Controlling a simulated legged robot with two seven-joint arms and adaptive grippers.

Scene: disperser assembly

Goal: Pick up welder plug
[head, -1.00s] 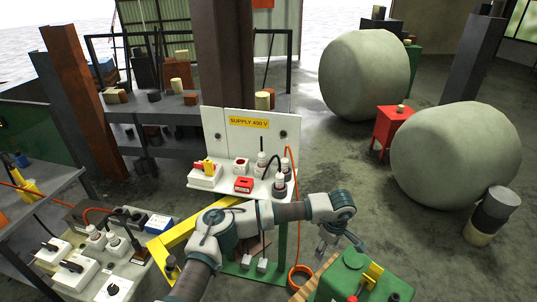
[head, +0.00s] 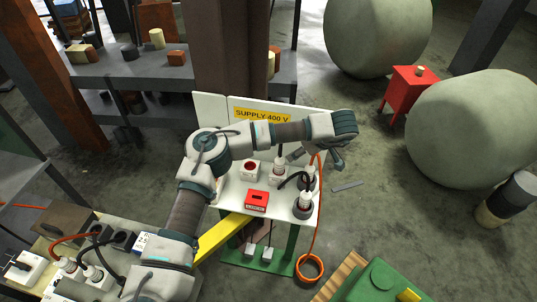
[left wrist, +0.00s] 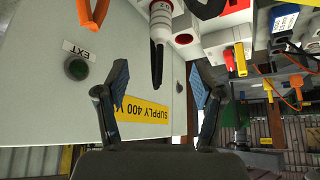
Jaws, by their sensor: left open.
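My left gripper (left wrist: 158,95) is open and empty in the left wrist view, with its two blue-padded fingers apart. It faces the supply board (left wrist: 135,65). A white plug (left wrist: 162,30) with a red ring stands beyond the fingertips, with a gap between. In the head view my left gripper (head: 318,158) is partly hidden by its own wrist, near the board's right end. Upright plugs stand on the shelf there: a white one (head: 278,172), one with an orange cable (head: 309,174) and a grey one (head: 304,207). I cannot tell which is the welder plug.
A red box (head: 257,200) and a white socket (head: 249,170) share the shelf. The orange cable hangs to a coil (head: 309,267) near the floor. A table with sockets (head: 122,240) is at lower left, and a green machine (head: 380,280) at lower right.

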